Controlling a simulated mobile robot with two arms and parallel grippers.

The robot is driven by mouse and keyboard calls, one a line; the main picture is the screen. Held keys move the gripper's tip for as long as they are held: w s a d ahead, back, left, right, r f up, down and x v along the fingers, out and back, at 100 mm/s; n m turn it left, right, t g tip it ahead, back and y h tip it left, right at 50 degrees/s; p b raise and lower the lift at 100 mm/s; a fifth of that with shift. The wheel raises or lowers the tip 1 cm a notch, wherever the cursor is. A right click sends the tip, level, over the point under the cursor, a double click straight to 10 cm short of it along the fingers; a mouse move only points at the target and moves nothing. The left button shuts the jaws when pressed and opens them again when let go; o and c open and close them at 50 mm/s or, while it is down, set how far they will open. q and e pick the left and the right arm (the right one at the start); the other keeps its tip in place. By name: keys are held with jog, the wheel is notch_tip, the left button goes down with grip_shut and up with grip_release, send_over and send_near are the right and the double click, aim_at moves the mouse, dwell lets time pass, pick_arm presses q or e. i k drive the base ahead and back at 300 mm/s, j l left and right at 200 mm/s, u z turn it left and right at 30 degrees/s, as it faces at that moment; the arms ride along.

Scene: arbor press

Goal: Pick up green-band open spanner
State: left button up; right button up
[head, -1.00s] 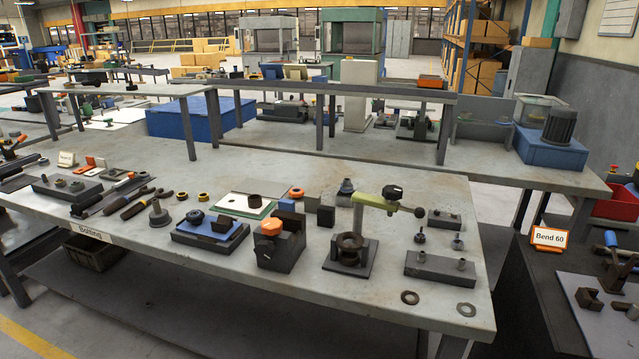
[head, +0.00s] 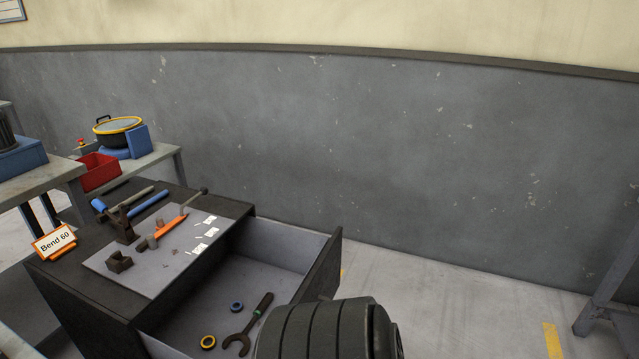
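The open spanner (head: 249,325) lies in an open drawer (head: 302,244) of the dark cabinet. It has a dark handle pointing to the upper right, a green band near its middle and a forked open jaw at the lower left. A dark ribbed part of my own arm stands close in front, just right of the spanner, and covers part of the drawer. Neither of my grippers shows in the head view.
In the drawer, a blue ring (head: 236,306) and a yellow ring (head: 208,342) lie beside the spanner. On the cabinet top are a grey board (head: 139,281) with small tools and a "Bend 60" sign (head: 54,242).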

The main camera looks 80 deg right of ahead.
aim_at(260, 310)
jog(key=z, duration=2.1)
jog(key=u, duration=0.3)
jog(key=i+l+u, duration=0.1)
jog(key=l+u, duration=0.2)
jog(key=u, duration=0.15)
jog(key=l+u, duration=0.25)
jog(key=u, duration=0.2)
jog(key=l+u, duration=0.35)
jog(key=u, duration=0.15)
